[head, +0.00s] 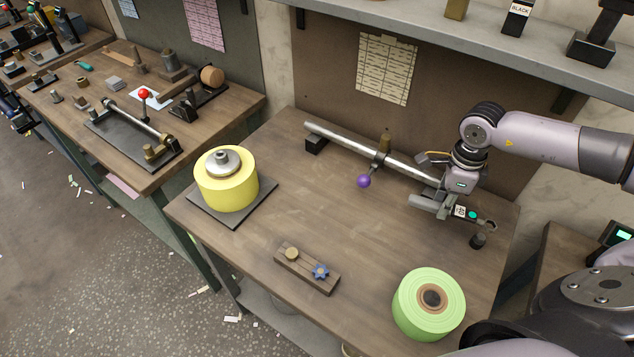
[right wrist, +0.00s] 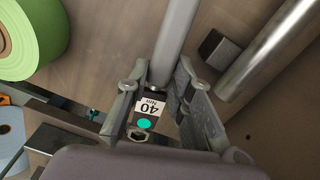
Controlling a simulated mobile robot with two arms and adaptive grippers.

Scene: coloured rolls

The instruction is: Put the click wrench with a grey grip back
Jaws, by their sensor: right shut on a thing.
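The click wrench has a grey grip (head: 425,203), a dark body with a white label (head: 461,211) and a green dot, and a round head (head: 490,227) at its right end. My right gripper (head: 442,196) is shut on it. In the right wrist view the grey shaft (right wrist: 176,45) runs up between the two fingers (right wrist: 160,95), and the label reads 40 Nm. A short black cylinder (head: 478,241) is just below the head; I cannot tell whether it belongs to the wrench. My left gripper is not in view.
A metal bar (head: 340,135) with a purple knob (head: 363,181) lies along the back of the workbench. A yellow roll (head: 227,185) sits on a dark plate, a green roll (head: 420,315) at the front right, a small wooden fixture (head: 305,272) between. The bench middle is clear.

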